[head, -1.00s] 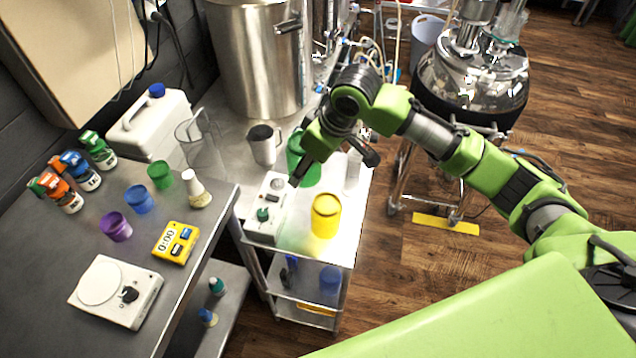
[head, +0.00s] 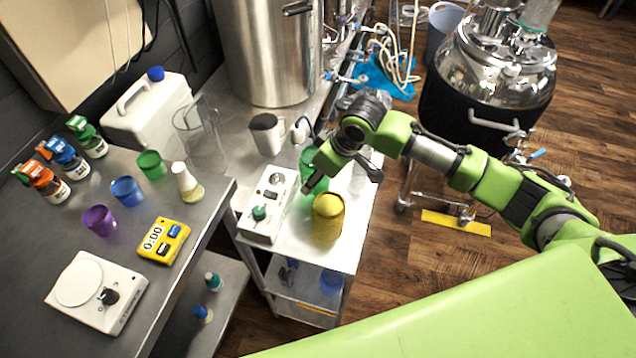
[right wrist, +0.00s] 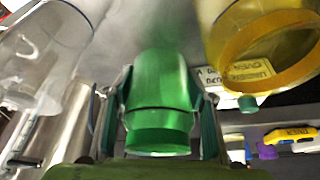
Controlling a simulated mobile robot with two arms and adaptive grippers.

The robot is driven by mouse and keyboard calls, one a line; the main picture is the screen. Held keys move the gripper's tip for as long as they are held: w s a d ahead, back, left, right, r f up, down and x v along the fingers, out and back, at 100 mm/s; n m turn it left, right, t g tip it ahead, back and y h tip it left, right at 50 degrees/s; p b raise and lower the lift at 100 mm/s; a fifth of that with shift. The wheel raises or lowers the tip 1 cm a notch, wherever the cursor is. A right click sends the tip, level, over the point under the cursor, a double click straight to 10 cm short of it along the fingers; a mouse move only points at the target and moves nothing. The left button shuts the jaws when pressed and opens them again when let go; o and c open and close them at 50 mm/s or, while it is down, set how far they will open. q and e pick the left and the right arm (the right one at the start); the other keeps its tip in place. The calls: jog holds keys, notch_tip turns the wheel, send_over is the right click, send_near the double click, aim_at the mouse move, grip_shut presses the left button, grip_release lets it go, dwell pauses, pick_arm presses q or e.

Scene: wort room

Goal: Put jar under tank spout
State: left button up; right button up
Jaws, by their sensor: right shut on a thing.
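A green jar (right wrist: 160,85) stands out between the two fingers of my right gripper in the right wrist view. My right gripper (head: 314,178) is shut on it. In the head view the green jar (head: 308,163) is partly hidden behind the gripper, over the white cart top. Whether it touches the cart top I cannot tell. A big steel tank (head: 265,55) stands behind, at the top. Its spout is not clearly visible. My left gripper is not in view.
A yellow jar (head: 328,218) stands close to my right gripper, with a clear jar (head: 359,178) on its other side. A white stirrer box (head: 268,205) and a steel mug (head: 266,134) are near. A dark-jacketed vessel (head: 485,85) stands right.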

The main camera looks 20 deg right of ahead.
aim_at(318, 185)
jog(key=shift+f, duration=1.7)
jog(key=shift+f, duration=0.1)
jog(key=o, duration=1.2)
